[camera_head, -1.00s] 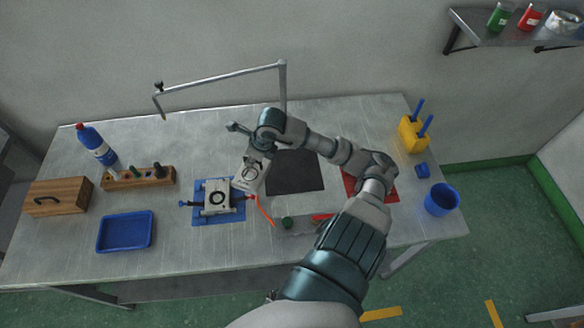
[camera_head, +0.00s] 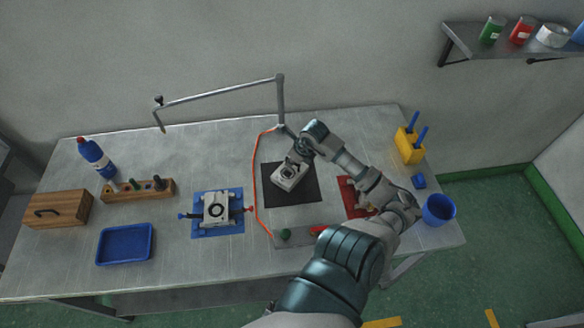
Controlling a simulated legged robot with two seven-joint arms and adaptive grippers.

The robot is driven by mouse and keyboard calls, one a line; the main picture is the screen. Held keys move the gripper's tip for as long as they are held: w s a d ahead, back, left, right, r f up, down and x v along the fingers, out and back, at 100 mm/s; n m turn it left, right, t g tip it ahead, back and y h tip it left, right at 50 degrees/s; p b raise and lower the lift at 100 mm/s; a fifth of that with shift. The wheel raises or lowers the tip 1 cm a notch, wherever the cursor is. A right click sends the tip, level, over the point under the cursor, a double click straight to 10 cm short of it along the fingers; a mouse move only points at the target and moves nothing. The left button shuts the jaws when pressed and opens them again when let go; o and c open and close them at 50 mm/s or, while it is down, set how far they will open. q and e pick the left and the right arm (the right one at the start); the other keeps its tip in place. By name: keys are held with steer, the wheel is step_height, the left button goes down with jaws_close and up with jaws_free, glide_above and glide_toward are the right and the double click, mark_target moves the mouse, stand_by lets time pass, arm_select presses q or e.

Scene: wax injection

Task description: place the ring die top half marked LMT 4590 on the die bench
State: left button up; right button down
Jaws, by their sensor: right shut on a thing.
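My right gripper (camera_head: 296,162) is shut on a light grey ring die half (camera_head: 287,178) with a round ring mark on its face. The die half is at the dark mat (camera_head: 306,193) on the metal bench; I cannot tell whether it touches the mat. The gripper hides its upper right part, and the LMT 4590 marking is too small to read. Another pale block with a dark ring (camera_head: 216,212) sits in a fixture on the blue mat (camera_head: 232,193), left of the dark mat. My left gripper is not in view.
An orange cable (camera_head: 256,190) runs left of the dark mat. A red mat (camera_head: 349,190) lies under my right arm. A blue tray (camera_head: 125,260), wooden box (camera_head: 70,208), blue bottle (camera_head: 97,158) and yellow holder (camera_head: 408,147) stand around. A metal frame (camera_head: 220,91) rises behind.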

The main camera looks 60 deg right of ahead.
mark_target(292, 168)
step_height(292, 168, down, 3)
steer(key=shift+f, duration=0.2)
steer(key=c, duration=1.3)
jaws_free()
steer(key=shift+o, duration=0.2)
steer(key=v, duration=1.2)
